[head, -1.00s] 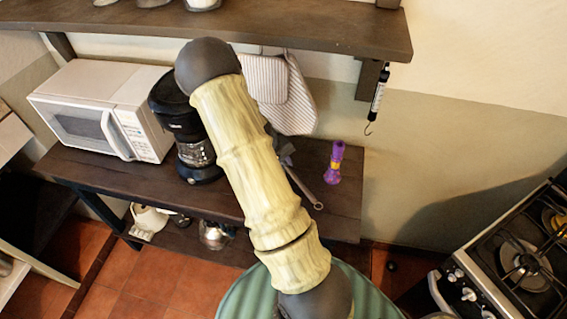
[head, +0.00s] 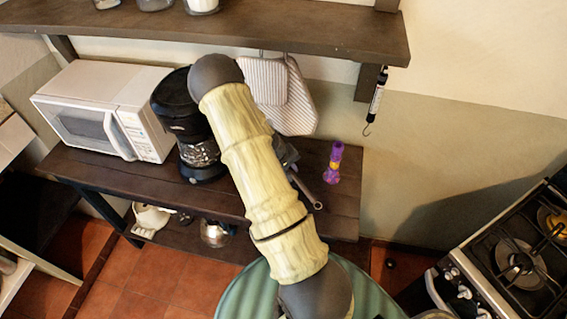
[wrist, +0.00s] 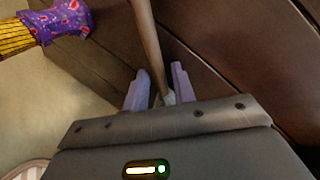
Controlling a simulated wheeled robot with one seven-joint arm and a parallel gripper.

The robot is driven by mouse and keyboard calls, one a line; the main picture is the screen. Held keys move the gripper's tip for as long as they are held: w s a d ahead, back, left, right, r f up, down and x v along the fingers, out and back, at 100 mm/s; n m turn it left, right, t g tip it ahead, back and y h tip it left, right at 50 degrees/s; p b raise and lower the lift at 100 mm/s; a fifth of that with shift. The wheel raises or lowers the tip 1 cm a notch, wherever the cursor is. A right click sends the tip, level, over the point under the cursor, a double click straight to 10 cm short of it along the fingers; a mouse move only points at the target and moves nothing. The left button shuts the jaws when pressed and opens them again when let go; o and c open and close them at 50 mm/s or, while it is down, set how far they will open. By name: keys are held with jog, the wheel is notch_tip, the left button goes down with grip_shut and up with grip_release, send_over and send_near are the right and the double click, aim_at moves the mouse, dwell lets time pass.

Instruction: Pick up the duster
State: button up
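A thin brown handle (head: 304,189), which I take to be the duster's, lies on the brown wooden counter, its end near the front edge. The rest of it is hidden behind my arm in the head view. In the wrist view the handle (wrist: 148,42) runs down from the top edge and passes between the two pale purple fingers of my gripper (wrist: 162,78). The fingers stand apart, with a gap beside the handle. In the head view my gripper (head: 286,153) is mostly hidden behind my arm, low over the counter.
A purple patterned object with a yellow part (head: 333,164) stands right of the handle; it also shows in the wrist view (wrist: 68,22). A black coffee maker (head: 193,140) and white microwave (head: 105,110) are left on the counter (head: 340,205). Pot holders (head: 290,105) hang behind, under a shelf (head: 300,28).

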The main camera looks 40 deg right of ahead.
jog(key=shift+c, duration=0.3)
grip_shut()
